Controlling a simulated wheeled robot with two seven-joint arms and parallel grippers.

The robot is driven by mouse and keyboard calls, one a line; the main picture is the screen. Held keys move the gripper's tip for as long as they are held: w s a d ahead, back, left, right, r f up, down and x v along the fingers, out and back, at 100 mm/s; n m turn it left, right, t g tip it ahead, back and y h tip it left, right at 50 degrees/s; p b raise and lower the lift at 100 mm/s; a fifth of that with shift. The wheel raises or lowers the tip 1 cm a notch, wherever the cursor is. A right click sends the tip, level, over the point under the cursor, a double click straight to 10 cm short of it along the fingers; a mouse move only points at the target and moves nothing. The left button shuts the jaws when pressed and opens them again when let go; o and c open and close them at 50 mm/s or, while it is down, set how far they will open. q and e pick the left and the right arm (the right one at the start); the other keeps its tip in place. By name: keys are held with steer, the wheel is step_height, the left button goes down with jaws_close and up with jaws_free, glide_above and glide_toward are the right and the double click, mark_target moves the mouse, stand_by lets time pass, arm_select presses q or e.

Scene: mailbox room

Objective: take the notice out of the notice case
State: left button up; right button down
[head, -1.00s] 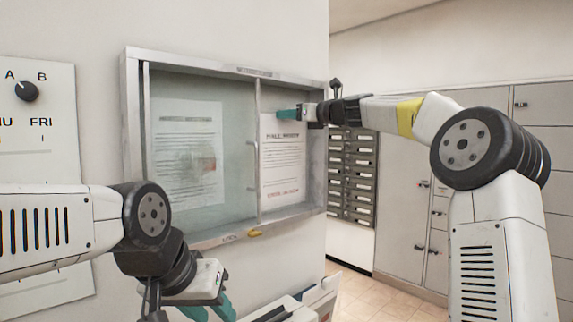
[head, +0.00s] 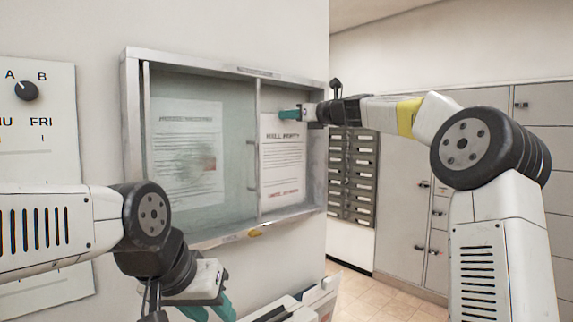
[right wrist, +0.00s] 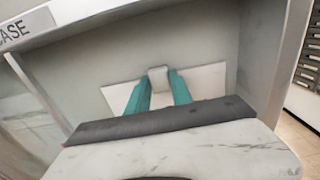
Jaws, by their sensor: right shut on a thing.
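The notice case (head: 195,238) is a shallow metal-framed wall case. A white notice (head: 283,165) with dark and red print hangs upright in its right half, which is open at the front. My right gripper (head: 287,114) reaches in at the notice's top edge. In the right wrist view its teal fingers (right wrist: 158,90) are shut on a small pale block (right wrist: 158,78), which lies against the white sheet (right wrist: 205,80). My left gripper (head: 222,308) hangs low below the case, its teal fingers apart and empty, partly cut off by the frame edge.
A second, stained notice (head: 187,155) is behind glass in the left half, with a handle (head: 251,165) at the pane's edge. A yellow object (head: 256,232) is on the lower frame. A dial panel (head: 35,120) is at left, lockers (head: 395,200) at right.

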steer(key=shift+v, duration=1.45)
steer(key=shift+d, duration=0.1)
steer(key=v, duration=0.7)
